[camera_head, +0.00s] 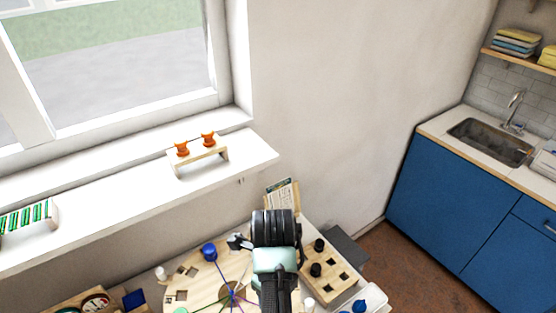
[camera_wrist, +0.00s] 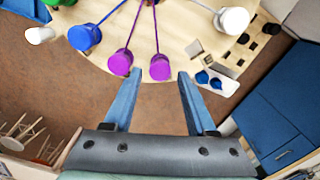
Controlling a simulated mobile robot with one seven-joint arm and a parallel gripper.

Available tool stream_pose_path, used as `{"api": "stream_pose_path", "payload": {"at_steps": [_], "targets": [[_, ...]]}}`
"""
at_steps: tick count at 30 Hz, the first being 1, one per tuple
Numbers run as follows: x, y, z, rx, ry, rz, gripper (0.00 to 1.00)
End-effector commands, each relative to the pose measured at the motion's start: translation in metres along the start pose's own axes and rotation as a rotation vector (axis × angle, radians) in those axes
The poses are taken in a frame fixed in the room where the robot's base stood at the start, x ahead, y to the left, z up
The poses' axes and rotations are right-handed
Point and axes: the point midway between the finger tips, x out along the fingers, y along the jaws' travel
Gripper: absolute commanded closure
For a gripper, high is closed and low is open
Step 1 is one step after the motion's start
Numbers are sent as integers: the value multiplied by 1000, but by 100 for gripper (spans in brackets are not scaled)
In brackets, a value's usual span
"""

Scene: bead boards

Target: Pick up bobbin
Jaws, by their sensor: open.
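Several bobbins hang on threads at the edge of a round wooden board (camera_wrist: 185,25) in the wrist view. Two purple bobbins, the left one (camera_wrist: 120,62) and the right one (camera_wrist: 160,68), lie nearest my gripper (camera_wrist: 159,78). A blue bobbin (camera_wrist: 84,37) lies to their left and a white one (camera_wrist: 233,20) to the upper right.
Two orange spools (camera_head: 182,148) stand on a small wooden stand (camera_head: 200,157) on the windowsill (camera_head: 110,205). A wooden block with square holes (camera_head: 336,275) is right of my arm. Small blue pieces (camera_wrist: 202,77) lie on a pale tray (camera_wrist: 222,85). Blue cabinets (camera_head: 440,200) stand at the right.

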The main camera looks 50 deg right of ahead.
Motion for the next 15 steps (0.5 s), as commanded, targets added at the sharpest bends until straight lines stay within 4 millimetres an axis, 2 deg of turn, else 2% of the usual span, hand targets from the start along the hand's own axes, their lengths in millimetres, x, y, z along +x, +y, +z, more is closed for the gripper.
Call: {"api": "stream_pose_path", "payload": {"at_steps": [1, 8, 15], "targets": [[7, 0, 0, 0, 0, 0, 43], [14, 0, -4, -1, 5, 2, 43], [48, 0, -9, 0, 4, 3, 43]]}}
